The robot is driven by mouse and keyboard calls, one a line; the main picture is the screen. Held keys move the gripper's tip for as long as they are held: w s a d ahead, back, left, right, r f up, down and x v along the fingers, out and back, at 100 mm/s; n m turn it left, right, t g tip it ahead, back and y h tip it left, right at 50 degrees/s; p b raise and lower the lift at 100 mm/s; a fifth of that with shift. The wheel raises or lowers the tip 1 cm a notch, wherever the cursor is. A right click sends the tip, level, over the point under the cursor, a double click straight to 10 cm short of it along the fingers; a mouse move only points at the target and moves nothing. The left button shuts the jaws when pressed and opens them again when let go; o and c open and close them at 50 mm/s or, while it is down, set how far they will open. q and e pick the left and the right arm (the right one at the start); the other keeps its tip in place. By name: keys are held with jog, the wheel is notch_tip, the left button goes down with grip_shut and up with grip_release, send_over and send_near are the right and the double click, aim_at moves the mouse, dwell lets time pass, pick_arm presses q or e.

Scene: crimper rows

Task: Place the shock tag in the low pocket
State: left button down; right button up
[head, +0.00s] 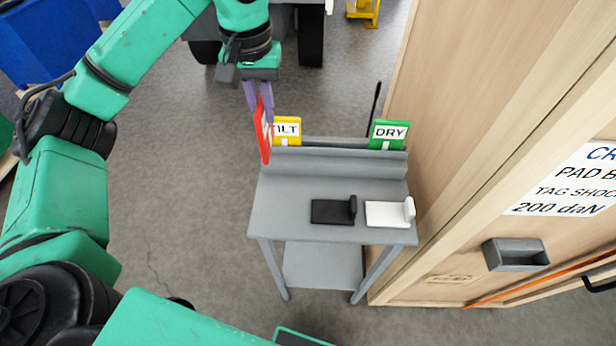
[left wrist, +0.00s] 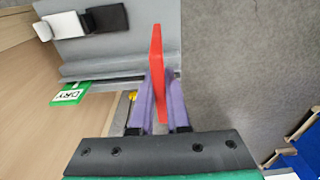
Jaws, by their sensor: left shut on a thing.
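My left gripper (head: 259,104) has purple fingers and is shut on a thin red tag (head: 264,136), which looks like the shock tag; its lettering is not readable from here. The tag is held upright above the left back corner of the grey stand, partly in front of the yellow tag. The left wrist view shows the red tag (left wrist: 157,50) edge-on between the fingers (left wrist: 158,88). A grey open-topped pocket (head: 515,256) is on the wooden crate at the right, well away from the gripper. Only this one pocket shows. My right gripper is not in view.
The grey stand (head: 285,189) holds a yellow tag (head: 289,128), a green DRY tag (head: 387,134), and a black (head: 330,211) and a white piece (head: 385,212). The wooden crate (head: 470,90) has a printed label above the pocket. Open floor lies left of the stand.

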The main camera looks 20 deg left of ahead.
pick_arm(q)
notch_tip(320, 180, down, 19)
jog(key=s, duration=0.2)
jog(key=shift+s, duration=0.2)
jog(key=c, duration=1.3)
grip_release()
jog(key=shift+f, duration=0.25)
jog(key=o, duration=0.4)
jog(key=shift+r, duration=0.1)
jog(key=shift+s, duration=0.1)
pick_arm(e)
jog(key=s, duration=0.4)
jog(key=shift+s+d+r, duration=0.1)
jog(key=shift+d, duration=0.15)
